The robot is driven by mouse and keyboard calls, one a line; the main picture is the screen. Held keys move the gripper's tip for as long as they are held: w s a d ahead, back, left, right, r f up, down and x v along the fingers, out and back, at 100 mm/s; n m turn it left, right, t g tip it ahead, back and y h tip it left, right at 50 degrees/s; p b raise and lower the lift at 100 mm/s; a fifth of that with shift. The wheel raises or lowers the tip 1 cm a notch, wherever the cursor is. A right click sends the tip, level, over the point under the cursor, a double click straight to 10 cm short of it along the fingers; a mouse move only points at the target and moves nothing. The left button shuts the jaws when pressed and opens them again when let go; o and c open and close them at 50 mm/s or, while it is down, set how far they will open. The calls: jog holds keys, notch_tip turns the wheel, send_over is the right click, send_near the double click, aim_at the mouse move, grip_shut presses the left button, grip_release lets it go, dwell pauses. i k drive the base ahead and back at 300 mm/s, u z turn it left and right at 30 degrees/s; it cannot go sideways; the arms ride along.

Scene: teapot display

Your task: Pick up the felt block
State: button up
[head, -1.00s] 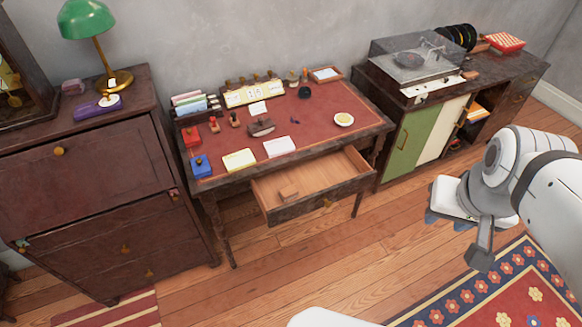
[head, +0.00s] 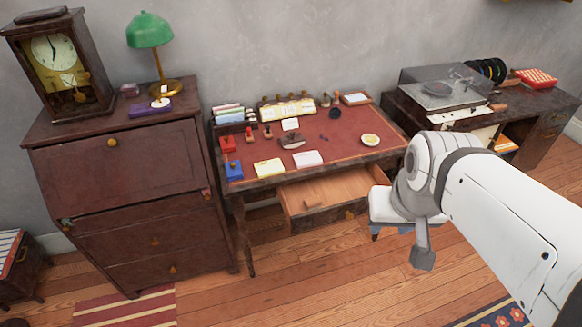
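No object is clearly recognisable as the felt block. A flat purple item (head: 150,108) lies on the left cabinet. My gripper (head: 388,234) hangs at the drawer's right end in the picture, partly overlapping it. I see nothing held.
The desk (head: 350,155) carries stamps, cards, paper pads and a small dish (head: 370,140). A green lamp (head: 149,32) and a clock (head: 60,60) stand on the left cabinet (head: 115,165). The record player (head: 440,90) sits on the right sideboard. Open floor lies in front of the desk.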

aim_at(311, 204)
jog(key=u, duration=0.6)
jog(key=i, duration=1)
jog(key=u, duration=0.05)
